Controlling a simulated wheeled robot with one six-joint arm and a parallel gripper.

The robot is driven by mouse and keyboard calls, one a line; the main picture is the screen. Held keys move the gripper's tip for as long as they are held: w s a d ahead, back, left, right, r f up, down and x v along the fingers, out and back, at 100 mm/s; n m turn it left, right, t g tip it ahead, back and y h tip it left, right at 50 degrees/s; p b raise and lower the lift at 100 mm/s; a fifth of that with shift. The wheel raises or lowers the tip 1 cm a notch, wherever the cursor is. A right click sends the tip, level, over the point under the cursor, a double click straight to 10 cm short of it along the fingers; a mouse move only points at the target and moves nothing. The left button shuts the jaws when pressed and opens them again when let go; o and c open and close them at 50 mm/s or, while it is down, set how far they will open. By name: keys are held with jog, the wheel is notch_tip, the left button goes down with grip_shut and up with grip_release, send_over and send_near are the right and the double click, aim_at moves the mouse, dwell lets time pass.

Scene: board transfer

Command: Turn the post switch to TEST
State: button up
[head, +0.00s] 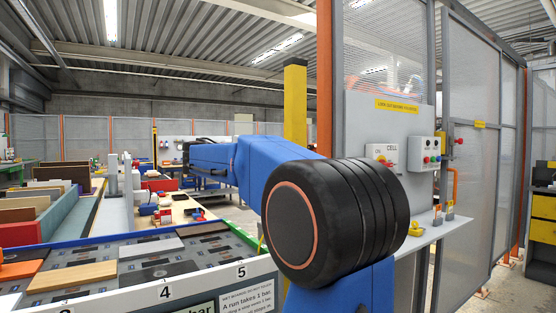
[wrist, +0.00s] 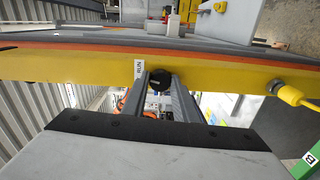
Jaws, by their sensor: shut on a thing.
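A yellow post (wrist: 60,66) crosses the wrist view from side to side. The post switch, a round black knob (wrist: 159,79), is on its face. A white label reading RUN (wrist: 138,69) is just left of the knob. My gripper (wrist: 161,83) has its two grey fingers on either side of the knob and is shut on it. The knob's pointer mark is too small to read, and no TEST label shows. In the head view my blue arm reaches left, and the knob cannot be made out.
A yellow cable plug (wrist: 288,93) sticks out of the post to the right. In the head view, a tray of boards (head: 90,275) stands at front left. A grey panel with a CELL switch box (head: 383,155) and a shelf (head: 430,235) is on the right.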

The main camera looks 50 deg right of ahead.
jog(key=shift+n, duration=1.2)
jog(key=o, duration=1.1)
jog(key=shift+w, duration=0.1)
jog(key=shift+c, duration=0.2)
jog(key=v, duration=1.7)
jog(key=shift+a, duration=0.2)
jog(key=shift+w, duration=0.1)
